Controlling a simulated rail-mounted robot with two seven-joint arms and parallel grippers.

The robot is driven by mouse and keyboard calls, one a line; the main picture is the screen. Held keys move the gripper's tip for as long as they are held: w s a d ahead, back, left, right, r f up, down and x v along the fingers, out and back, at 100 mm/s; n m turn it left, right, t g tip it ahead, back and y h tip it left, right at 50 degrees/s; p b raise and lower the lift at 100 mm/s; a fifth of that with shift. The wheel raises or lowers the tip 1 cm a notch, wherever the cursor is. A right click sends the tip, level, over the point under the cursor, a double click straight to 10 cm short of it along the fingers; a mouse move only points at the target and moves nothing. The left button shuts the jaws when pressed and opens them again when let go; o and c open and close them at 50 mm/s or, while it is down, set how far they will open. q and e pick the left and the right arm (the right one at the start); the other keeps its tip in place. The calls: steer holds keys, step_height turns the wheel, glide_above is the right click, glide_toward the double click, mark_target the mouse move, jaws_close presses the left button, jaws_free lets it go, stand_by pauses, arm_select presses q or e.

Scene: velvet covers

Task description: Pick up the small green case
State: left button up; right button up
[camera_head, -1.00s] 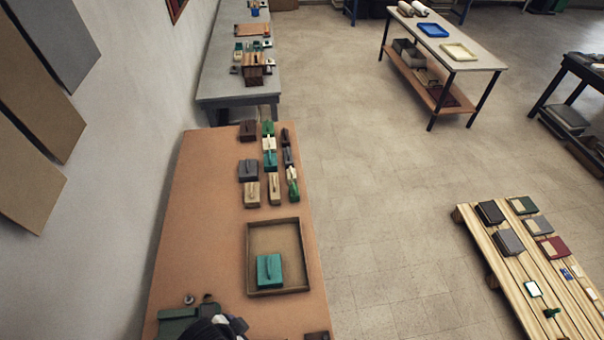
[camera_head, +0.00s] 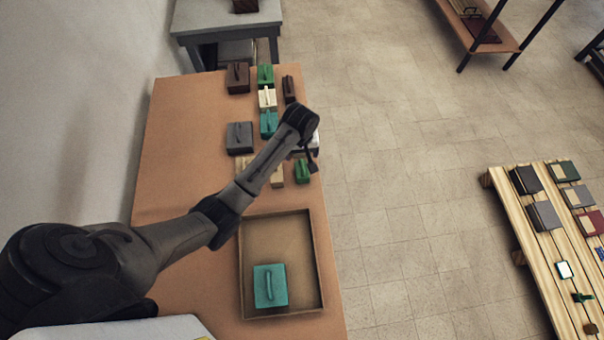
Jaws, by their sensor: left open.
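A small green case (camera_head: 302,172) with a raised handle sits at the right edge of the brown table, at the near end of the right column of cases. Another green case (camera_head: 265,74) stands in the far row. My left arm reaches in from the left. Its gripper (camera_head: 311,163) is open, pointing down just beyond and above the near small green case, with no case visibly held. The wrist partly hides the gripper and the cases beneath it. My right gripper is out of view.
A teal case (camera_head: 270,287) lies in a shallow brown tray (camera_head: 318,262) at the front. Teal (camera_head: 269,124), grey (camera_head: 239,137), cream (camera_head: 267,98) and dark brown (camera_head: 238,77) cases crowd the far table. The table's left side (camera_head: 185,140) is bare. A wooden pallet (camera_head: 520,250) stands at right.

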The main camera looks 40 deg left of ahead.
mark_target(302, 166)
arm_select(q)
steer(key=shift+w+f, duration=0.25)
steer(key=shift+f, duration=0.25)
step_height(302, 166, down, 6)
steer(key=shift+f+b, duration=0.25)
steer(key=shift+b, duration=0.25)
steer(key=shift+f, duration=0.95)
steer(key=shift+w+a+f+b, duration=0.1)
steer(key=shift+f+b, duration=0.4)
steer(key=shift+f, duration=1.75)
steer(key=c, duration=1)
